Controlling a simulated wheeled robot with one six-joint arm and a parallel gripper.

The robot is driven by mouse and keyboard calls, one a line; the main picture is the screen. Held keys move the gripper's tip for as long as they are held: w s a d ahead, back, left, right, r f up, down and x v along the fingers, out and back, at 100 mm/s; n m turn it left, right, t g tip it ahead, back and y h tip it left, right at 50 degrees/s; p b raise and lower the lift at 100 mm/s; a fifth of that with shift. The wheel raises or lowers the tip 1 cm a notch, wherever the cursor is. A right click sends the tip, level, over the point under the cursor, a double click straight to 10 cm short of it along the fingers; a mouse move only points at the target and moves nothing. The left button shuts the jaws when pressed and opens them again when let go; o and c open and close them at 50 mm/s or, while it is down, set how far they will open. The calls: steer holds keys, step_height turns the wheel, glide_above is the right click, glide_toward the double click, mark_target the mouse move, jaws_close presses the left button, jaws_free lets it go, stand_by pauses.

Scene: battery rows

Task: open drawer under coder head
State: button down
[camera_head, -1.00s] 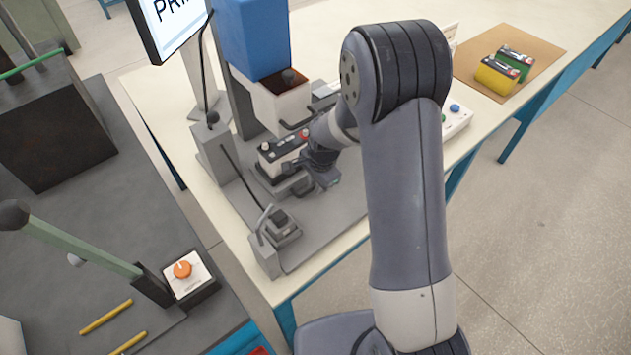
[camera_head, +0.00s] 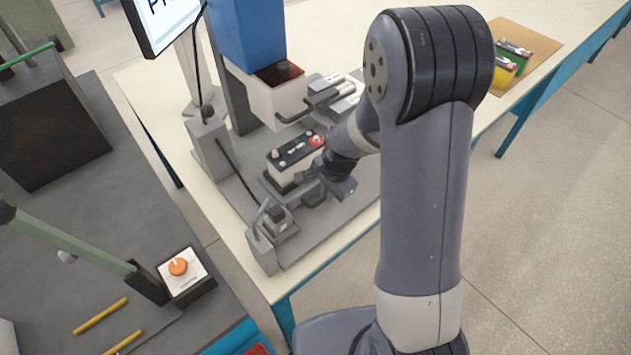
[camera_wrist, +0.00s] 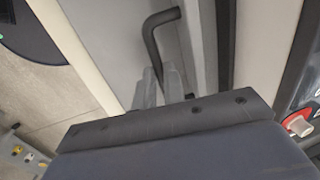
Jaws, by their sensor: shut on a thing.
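The coder head is a blue housing (camera_head: 245,38) with a white lower block (camera_head: 272,104) on a grey post. Below and in front of it is the low grey drawer (camera_head: 276,188). A white battery with a black top (camera_head: 295,149) and a red-ringed terminal sits on it. My gripper (camera_head: 311,177) is low at the drawer's front right. In the wrist view its grey fingertips (camera_wrist: 158,88) are shut on the dark bent drawer handle (camera_wrist: 152,32). In the head view my wrist partly hides the grip.
A small grey lever fixture (camera_head: 272,230) stands on the base plate close to the near left. Yellow and green batteries lie on a brown mat (camera_head: 532,42) at the far right. A monitor (camera_head: 165,22) is at the upper left.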

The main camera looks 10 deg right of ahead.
steer(key=s+d, duration=0.1)
steer(key=s, duration=0.1)
steer(key=s+d+b, duration=0.1)
steer(key=s+d, duration=0.1)
steer(key=s, duration=0.1)
steer(key=s+d, duration=0.2)
steer(key=shift+s+b, duration=0.15)
steer(key=shift+b, duration=0.15)
steer(key=c, duration=1.5)
jaws_free()
steer(key=shift+r, duration=0.1)
steer(key=r, duration=0.3)
steer(key=s+r, duration=0.1)
steer(key=r, duration=0.3)
steer(key=d+r+p, duration=0.1)
steer(key=r, duration=0.2)
steer(key=shift+s+r, duration=0.25)
steer(key=shift+s, duration=0.05)
steer(key=shift+f, duration=0.1)
steer(key=f, duration=0.3)
steer(key=w+f, duration=0.1)
steer(key=f, duration=0.3)
steer(key=a+f+b, duration=0.1)
steer(key=f, duration=0.2)
steer(key=shift+w+f, duration=0.3)
steer(key=shift+w+a, duration=0.25)
steer(key=shift+w, duration=0.1)
